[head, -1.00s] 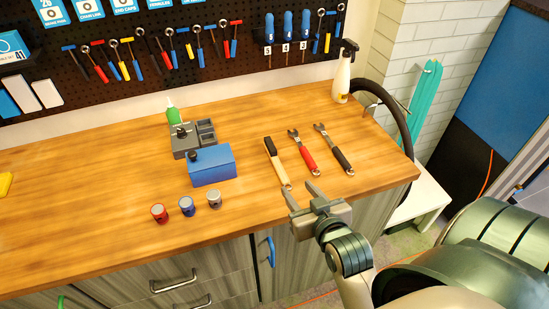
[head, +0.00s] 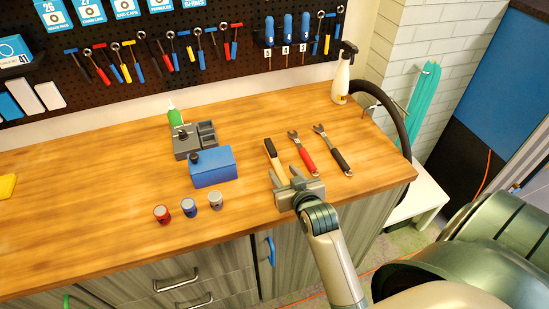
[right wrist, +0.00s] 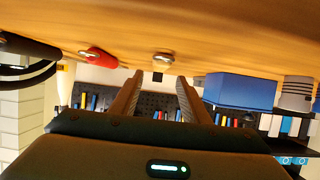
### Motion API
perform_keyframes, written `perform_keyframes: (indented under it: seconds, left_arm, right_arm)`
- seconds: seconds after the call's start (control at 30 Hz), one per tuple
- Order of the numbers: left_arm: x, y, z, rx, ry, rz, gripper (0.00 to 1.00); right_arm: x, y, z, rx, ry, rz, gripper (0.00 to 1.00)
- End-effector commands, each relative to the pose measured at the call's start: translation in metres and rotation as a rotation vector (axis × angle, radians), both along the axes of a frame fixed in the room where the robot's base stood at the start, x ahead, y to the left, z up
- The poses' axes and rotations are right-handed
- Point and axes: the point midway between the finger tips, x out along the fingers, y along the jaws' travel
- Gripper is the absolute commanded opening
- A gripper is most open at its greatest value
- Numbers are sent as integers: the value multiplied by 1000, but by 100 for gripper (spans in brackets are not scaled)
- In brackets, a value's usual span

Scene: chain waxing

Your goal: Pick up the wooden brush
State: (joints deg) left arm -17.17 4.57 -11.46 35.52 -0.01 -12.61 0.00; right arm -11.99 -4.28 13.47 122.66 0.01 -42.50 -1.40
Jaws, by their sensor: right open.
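The wooden brush (head: 273,152) lies on the workbench, with a dark end away from me and a pale wooden handle towards the front edge. My right gripper (head: 283,174) is open at the near end of the handle; its fingers hide part of that end. In the right wrist view the brush's handle end (right wrist: 163,58) shows just ahead of the gap between the open fingers (right wrist: 160,80). My left gripper is not in view.
A red-handled tool (head: 304,155) and a black-handled tool (head: 335,152) lie right of the brush. A blue box (head: 212,168), a grey tray (head: 207,133) and three small jars (head: 188,201) stand left. A spray bottle (head: 343,75) stands at the back right. The bench's left is mostly clear.

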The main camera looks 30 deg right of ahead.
Motion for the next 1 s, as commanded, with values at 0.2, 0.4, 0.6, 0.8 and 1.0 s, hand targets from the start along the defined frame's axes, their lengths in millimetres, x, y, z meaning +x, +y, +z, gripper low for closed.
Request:
perform_keyframes:
  seconds: [0.2, 0.4, 0.6, 0.8, 1.0]
  left_arm:
    - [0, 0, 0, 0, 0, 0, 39]
    - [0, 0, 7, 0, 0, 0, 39]
    - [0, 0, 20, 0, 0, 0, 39]
    - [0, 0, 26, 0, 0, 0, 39]
    - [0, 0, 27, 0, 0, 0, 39]
  right_arm:
    - [0, 0, 0, 0, 0, 0, 42]
    - [7, -2, -1, 0, 2, 0, 42]
    - [25, -8, -6, -1, 1, 0, 42]
    - [42, -12, -16, 0, 1, 0, 42]
    - [47, -13, -19, 0, 0, 0, 42]
